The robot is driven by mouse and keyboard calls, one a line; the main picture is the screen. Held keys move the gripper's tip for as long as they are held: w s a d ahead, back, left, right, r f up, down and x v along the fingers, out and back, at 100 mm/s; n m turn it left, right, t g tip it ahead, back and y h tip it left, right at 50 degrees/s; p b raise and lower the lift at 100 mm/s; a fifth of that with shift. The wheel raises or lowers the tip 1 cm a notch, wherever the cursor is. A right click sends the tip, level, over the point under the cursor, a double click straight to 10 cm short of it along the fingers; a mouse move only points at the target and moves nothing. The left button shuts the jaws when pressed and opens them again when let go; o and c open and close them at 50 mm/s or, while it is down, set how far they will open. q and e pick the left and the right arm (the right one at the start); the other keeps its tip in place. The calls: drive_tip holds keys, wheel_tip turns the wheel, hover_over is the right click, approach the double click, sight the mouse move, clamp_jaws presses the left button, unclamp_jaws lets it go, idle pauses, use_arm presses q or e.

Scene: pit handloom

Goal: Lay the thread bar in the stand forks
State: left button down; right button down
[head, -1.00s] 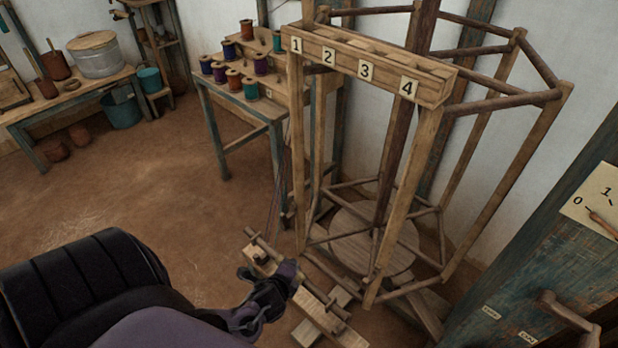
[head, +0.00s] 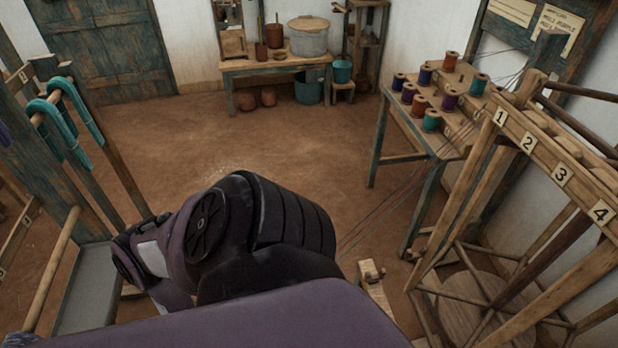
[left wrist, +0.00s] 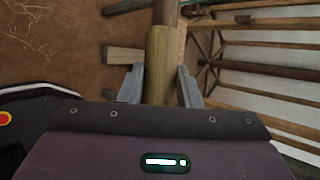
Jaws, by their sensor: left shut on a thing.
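In the left wrist view my left gripper (left wrist: 158,82) is shut on a round wooden bar (left wrist: 157,62), which runs between its two fingers. A darker, thinner length shows beyond it at the top edge; I cannot tell if it is the same bar. In the head view my own arm covers the lower middle and hides the left fingers and the bar. A low pale wooden piece (head: 374,297) with small dark stubs on top shows just right of the arm; I cannot tell whether it is the stand with the forks. My right gripper is not in view.
A numbered wooden frame (head: 545,160) stands close on the right, beside a table (head: 393,115) with several thread spools. Threads run down from it toward the floor. Teal skeins (head: 65,125) hang on the left. The middle floor (head: 250,150) is clear.

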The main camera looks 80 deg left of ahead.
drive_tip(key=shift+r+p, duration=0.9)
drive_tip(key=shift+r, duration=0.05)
